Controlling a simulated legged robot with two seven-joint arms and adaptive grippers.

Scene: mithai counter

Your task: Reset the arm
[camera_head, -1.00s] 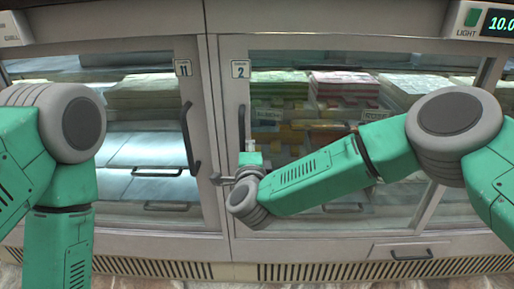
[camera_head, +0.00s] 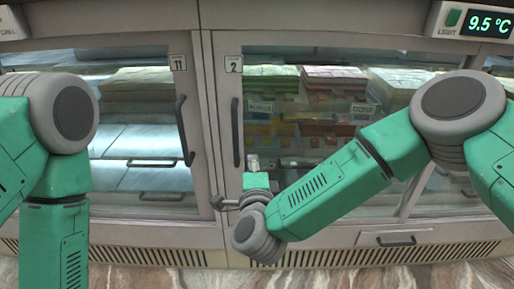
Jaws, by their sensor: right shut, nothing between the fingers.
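My right arm reaches in from the right across the lower part of door 2. My left arm comes in at the left edge and hangs down, and its gripper is out of the picture.
A glass-fronted counter fills the view. The door marked 11 has a dark handle (camera_head: 184,130); both doors look closed. Sweets trays (camera_head: 335,78) lie behind the glass. A small drawer (camera_head: 396,238) and a vent grille (camera_head: 390,254) are below. A display (camera_head: 490,23) is top right.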

